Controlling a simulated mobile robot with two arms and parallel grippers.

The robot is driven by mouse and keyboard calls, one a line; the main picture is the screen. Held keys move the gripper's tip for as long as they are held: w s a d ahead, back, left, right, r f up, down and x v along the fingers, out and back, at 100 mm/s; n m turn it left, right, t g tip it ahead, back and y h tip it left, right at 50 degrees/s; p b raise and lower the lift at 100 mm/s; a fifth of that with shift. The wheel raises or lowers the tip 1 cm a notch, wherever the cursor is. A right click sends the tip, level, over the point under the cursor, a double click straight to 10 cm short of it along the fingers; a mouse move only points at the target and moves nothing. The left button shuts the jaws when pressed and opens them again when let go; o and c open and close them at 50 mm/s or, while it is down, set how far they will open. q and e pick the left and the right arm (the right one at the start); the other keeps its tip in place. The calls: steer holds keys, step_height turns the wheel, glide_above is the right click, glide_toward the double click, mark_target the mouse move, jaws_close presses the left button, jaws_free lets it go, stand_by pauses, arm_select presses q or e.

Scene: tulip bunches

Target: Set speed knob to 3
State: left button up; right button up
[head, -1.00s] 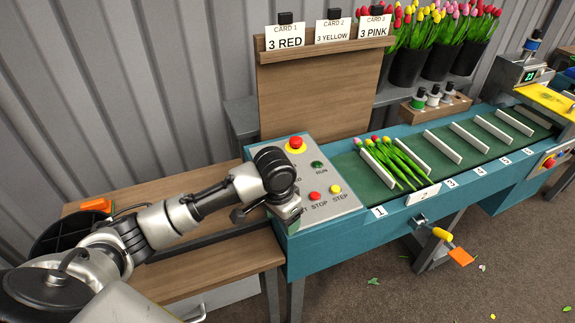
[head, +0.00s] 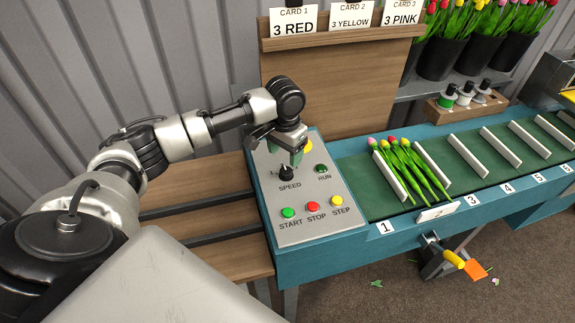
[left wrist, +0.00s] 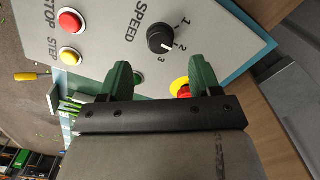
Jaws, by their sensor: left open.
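The black speed knob (head: 286,173) sits on the grey control panel (head: 321,233), above the word SPEED. In the left wrist view the knob (left wrist: 160,39) has a white pointer mark and the numbers 1, 2 and 3 around one side. The mark seems to face the 2 to 3 side; I cannot tell exactly which number. My left gripper (head: 295,157) is over the knob, pointing down. In the left wrist view its green fingers (left wrist: 161,74) are spread apart with nothing between them, and the knob shows beyond the tips. My right gripper is out of view.
A red and yellow emergency button (left wrist: 181,88) is close to one finger and partly hidden. The green start (head: 289,212), red stop (head: 313,206), yellow step (head: 337,201) and green run (head: 321,169) buttons are nearby. Tulips (head: 409,168) lie on the conveyor to the right.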

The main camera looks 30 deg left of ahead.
mark_target(286, 171)
arm_select(q)
step_height(286, 171, down, 4)
steer(key=shift+w+r, duration=0.1)
steer(key=shift+r, duration=0.05)
step_height(286, 171, down, 3)
steer(key=shift+w+f, duration=0.1)
steer(key=shift+c, duration=1.1)
steer(key=c, duration=0.5)
steer(key=shift+c, duration=1)
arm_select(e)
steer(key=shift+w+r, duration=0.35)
